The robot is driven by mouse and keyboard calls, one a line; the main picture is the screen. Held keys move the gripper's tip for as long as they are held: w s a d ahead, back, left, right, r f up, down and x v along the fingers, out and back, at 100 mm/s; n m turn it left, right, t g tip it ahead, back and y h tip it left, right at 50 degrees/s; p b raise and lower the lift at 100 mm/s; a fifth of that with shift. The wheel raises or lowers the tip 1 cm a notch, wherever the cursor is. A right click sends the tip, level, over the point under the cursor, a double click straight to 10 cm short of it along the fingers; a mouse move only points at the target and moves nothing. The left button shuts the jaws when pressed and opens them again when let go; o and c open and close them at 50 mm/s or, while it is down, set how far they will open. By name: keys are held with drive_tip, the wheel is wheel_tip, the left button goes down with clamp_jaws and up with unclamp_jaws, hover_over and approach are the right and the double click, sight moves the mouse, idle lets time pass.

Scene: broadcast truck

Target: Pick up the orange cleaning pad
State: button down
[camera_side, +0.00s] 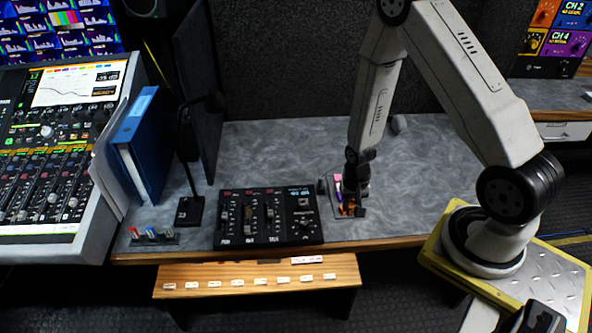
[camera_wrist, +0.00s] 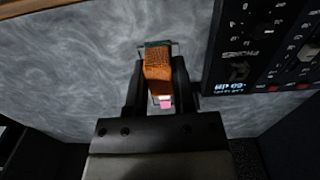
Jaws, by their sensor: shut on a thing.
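The orange cleaning pad (camera_wrist: 158,66) is between the two dark fingers of my gripper (camera_wrist: 158,80) in the wrist view. The fingers are shut on its sides. In the side view my gripper (camera_side: 353,203) points down at the front of the grey desk, just right of the black fader panel. There only small orange parts of the pad (camera_side: 345,211) show, as the fingers hide most of it. I cannot tell whether the pad touches the surface below.
A pink and purple item (camera_side: 338,181) stands close behind my gripper. The black fader panel (camera_side: 267,217) lies to the left; a small dark knob-like thing (camera_side: 321,186) is between. The desk (camera_side: 418,195) is clear to the right. A blue binder (camera_side: 146,140) stands far left.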

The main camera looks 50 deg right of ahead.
drive_tip(key=shift+r, duration=0.55)
drive_tip(key=c, duration=1.3)
unclamp_jaws()
clamp_jaws()
drive_tip(key=shift+w+a, duration=0.1)
drive_tip(key=shift+w, duration=0.25)
drive_tip(key=w+a, duration=0.2)
drive_tip(key=w, duration=0.2)
drive_tip(key=w+a, duration=0.2)
drive_tip(key=w, duration=0.2)
drive_tip(key=w+a, duration=0.2)
drive_tip(key=w, duration=0.3)
drive_tip(key=shift+a+f, duration=0.25)
drive_tip(key=shift+f, duration=0.1)
drive_tip(key=w+a+r, duration=0.1)
drive_tip(key=w+a, duration=0.7)
drive_tip(key=a, duration=0.3)
drive_tip(key=shift+w+r, duration=0.25)
drive_tip(key=shift+w, duration=0.15)
